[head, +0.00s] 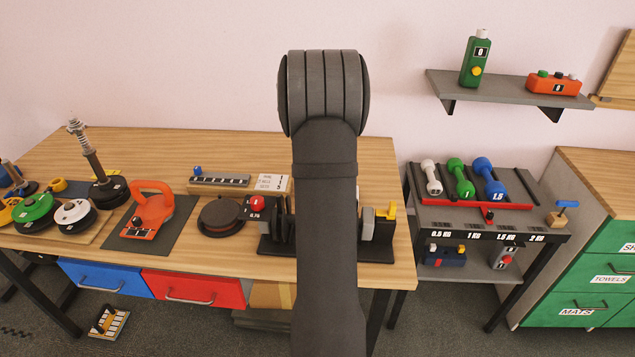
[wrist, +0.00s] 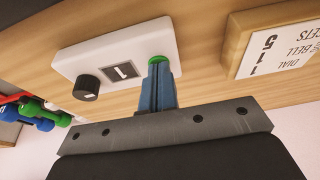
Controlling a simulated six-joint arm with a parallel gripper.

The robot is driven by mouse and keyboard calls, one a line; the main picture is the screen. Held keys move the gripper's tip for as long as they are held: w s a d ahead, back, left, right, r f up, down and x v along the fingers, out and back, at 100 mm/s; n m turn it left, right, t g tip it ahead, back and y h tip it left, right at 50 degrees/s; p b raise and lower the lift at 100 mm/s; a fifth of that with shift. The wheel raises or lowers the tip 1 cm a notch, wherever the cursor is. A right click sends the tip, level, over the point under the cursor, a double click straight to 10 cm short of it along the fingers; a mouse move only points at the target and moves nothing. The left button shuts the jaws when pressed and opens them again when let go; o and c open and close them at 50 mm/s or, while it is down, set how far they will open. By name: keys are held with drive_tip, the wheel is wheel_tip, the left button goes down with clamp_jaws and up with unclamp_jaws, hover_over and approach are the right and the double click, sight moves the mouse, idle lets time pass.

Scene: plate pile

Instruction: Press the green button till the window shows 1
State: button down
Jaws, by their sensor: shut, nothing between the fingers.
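In the wrist view a white box (wrist: 115,58) is fixed on a wooden surface. It carries a black knob (wrist: 86,88), a small window (wrist: 123,71) and a green button (wrist: 158,59). The window's figure looks like a 1, seen turned. My gripper (wrist: 158,66) is shut and empty, its fingertips at the green button and covering part of it. They seem to touch it; how far the button is pressed I cannot tell. In the head view my own arm hides the gripper and the box.
A card with printed words and figures (wrist: 278,42) is beside the box. In the head view the wooden table (head: 245,145) holds weight plates, an orange kettlebell (head: 152,208) and a grey strip (head: 219,181). A dumbbell rack (head: 470,205) stands right, below a wall shelf (head: 505,88).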

drive_tip(key=shift+s+f, duration=0.2)
drive_tip(key=shift+f, duration=0.35)
wheel_tip(320, 180, up, 6)
drive_tip(key=shift+f, duration=0.15)
drive_tip(key=v, duration=0.9)
drive_tip(key=c, duration=2.2)
unclamp_jaws()
drive_tip(key=shift+w, duration=0.1)
